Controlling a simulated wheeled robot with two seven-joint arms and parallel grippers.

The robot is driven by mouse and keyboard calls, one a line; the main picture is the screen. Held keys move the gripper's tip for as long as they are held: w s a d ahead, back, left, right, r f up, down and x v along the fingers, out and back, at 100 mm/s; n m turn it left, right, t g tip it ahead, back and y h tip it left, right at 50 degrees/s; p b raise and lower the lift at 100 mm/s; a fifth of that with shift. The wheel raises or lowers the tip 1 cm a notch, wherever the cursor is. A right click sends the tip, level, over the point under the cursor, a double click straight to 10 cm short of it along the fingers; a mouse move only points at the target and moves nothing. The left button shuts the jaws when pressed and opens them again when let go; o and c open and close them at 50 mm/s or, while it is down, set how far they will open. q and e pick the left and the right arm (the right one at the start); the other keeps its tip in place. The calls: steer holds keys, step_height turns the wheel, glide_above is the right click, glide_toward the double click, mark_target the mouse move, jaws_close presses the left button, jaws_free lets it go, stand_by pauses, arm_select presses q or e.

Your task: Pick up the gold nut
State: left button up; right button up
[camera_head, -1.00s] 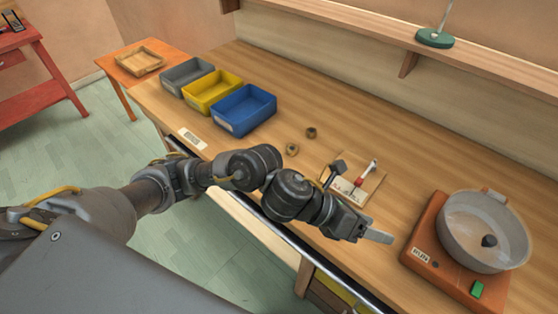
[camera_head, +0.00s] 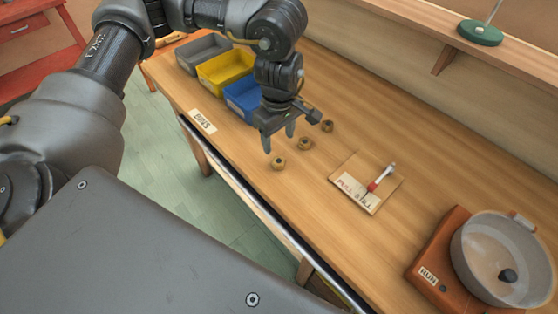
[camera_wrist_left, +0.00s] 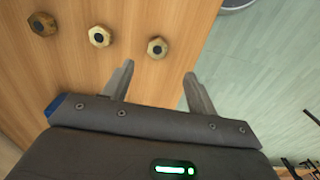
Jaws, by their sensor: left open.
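Three hex nuts lie in a row on the wooden bench. The nearest to the front edge is a gold-toned nut (camera_head: 278,162), also in the left wrist view (camera_wrist_left: 157,47). The middle nut (camera_head: 305,143) looks pale gold in the left wrist view (camera_wrist_left: 99,36). The far nut (camera_head: 327,126) is darker brown in the left wrist view (camera_wrist_left: 42,24). I cannot tell for sure which of the two lighter ones is the gold nut. My left gripper (camera_head: 279,140) is open and empty, fingers pointing down above the bench beside the nearest nut. It also shows in the left wrist view (camera_wrist_left: 159,72).
Grey (camera_head: 202,52), yellow (camera_head: 226,70) and blue (camera_head: 243,96) bins stand behind my left gripper. A board with a red-and-white lever (camera_head: 366,186) lies right of the nuts. An orange box (camera_head: 436,262) with a round pan (camera_head: 497,252) stands at the right.

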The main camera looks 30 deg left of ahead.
arm_select(q)
glide_above(280, 161)
steer(key=f, duration=0.4)
steer(key=shift+s+f+p, duration=0.25)
steer(key=shift+f+p, duration=0.05)
steer(key=shift+f, duration=0.35)
step_height(280, 161, down, 3)
steer(key=shift+w+f+p, duration=0.1)
steer(key=shift+f+p, duration=0.05)
steer(key=shift+p, duration=0.6)
steer(key=shift+f, duration=0.7)
steer(key=shift+c, duration=0.4)
steer(key=c, duration=1)
steer(key=shift+c, duration=0.3)
steer(key=shift+w+r, duration=0.1)
